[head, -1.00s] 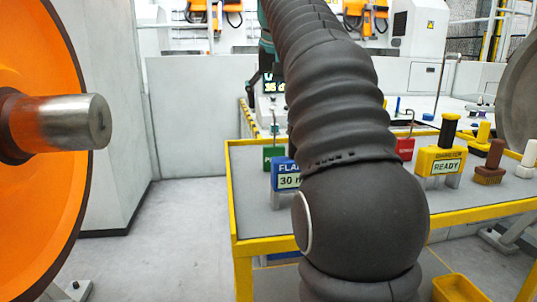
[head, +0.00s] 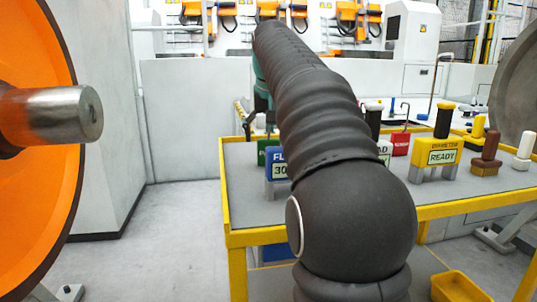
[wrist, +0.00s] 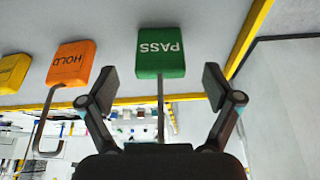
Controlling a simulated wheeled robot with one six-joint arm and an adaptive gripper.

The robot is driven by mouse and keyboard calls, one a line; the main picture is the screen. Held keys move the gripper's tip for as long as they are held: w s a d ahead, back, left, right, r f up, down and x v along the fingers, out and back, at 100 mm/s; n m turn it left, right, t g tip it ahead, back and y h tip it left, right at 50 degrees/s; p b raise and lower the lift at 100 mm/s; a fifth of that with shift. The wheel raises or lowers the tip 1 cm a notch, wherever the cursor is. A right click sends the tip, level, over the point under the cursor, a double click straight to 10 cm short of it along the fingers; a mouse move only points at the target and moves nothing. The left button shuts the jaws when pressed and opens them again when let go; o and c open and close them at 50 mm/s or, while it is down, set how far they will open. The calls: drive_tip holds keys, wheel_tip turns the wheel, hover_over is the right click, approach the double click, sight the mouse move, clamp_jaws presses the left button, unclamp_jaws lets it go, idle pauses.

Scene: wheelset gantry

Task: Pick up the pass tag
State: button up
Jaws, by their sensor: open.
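The pass tag (wrist: 161,50) is a green block marked PASS, with a thin grey stem, on the grey table top. In the wrist view its lettering is upside down. My gripper (wrist: 161,84) is open, one finger to each side of the tag's stem in the picture, with a gap to both. Nothing is between the fingers' pads that I can see held. In the head view a green block (head: 262,151), probably the same tag, shows partly behind a blue block. My arm hides most of the gripper there.
An orange HOLD tag (wrist: 71,63) with a bent hook stands beside the pass tag, and a yellow one (wrist: 13,73) lies beyond.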

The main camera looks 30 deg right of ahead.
drive_tip(key=shift+w+f, duration=0.15)
drive_tip(key=shift+f, duration=0.4)
drive_tip(key=c, duration=1.4)
drive_tip(key=shift+o, duration=0.2)
drive_tip(key=shift+r, duration=0.1)
